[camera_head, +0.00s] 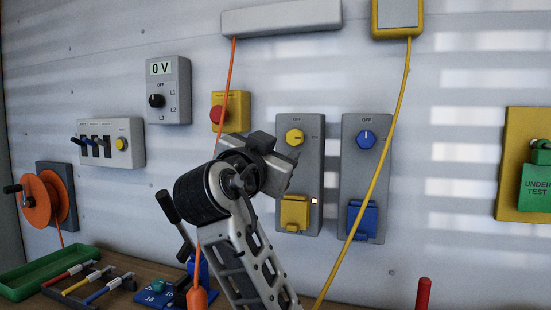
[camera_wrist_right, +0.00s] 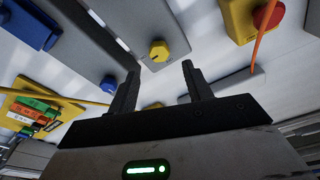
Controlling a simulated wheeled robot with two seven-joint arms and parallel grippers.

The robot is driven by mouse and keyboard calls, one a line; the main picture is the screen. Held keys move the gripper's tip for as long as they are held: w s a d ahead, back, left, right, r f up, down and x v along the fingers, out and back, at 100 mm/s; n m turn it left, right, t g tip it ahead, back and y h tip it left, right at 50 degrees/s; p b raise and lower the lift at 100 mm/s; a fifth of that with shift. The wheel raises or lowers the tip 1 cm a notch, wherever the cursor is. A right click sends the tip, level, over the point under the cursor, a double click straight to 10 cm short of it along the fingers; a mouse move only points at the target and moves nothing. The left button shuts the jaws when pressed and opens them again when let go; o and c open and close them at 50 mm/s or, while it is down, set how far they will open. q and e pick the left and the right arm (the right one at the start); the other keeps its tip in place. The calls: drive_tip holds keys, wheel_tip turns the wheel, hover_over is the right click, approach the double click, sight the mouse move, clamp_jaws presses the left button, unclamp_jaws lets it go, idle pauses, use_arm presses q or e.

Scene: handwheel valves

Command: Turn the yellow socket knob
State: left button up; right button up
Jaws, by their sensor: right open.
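The yellow socket knob (camera_head: 294,137) sits near the top of a grey wall panel (camera_head: 313,190), under an "OFF" mark, above a yellow socket cover (camera_head: 295,213). My right gripper (camera_head: 272,165) is in front of the panel's left side, below and left of the knob in the head view. In the right wrist view its two dark fingers (camera_wrist_right: 160,76) are spread and empty. The yellow knob (camera_wrist_right: 159,51) shows beyond the fingertips, roughly centred between them, with no contact visible. My left gripper is not in view.
A matching panel with a blue knob (camera_head: 366,139) and blue socket cover (camera_head: 361,217) stands to the right. A yellow cable (camera_head: 377,182) hangs across it. A red button on a yellow box (camera_head: 231,111) and an orange cable (camera_head: 226,89) are to the left.

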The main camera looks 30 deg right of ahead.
sight(293, 138)
drive_tip(key=p+x, duration=0.1)
drive_tip(key=x, duration=0.1)
drive_tip(key=p+x, duration=0.1)
drive_tip(key=x, duration=0.2)
drive_tip(key=p+x, duration=0.1)
drive_tip(key=x, duration=0.1)
drive_tip(key=shift+d+r, duration=0.35)
drive_tip(key=shift+d, duration=0.05)
drive_tip(key=shift+s+a+f, duration=0.1)
drive_tip(key=shift+f, duration=0.15)
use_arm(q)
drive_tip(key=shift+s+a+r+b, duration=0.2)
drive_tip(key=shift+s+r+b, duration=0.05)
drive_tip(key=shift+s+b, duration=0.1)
use_arm(e)
drive_tip(key=shift+c, duration=0.3)
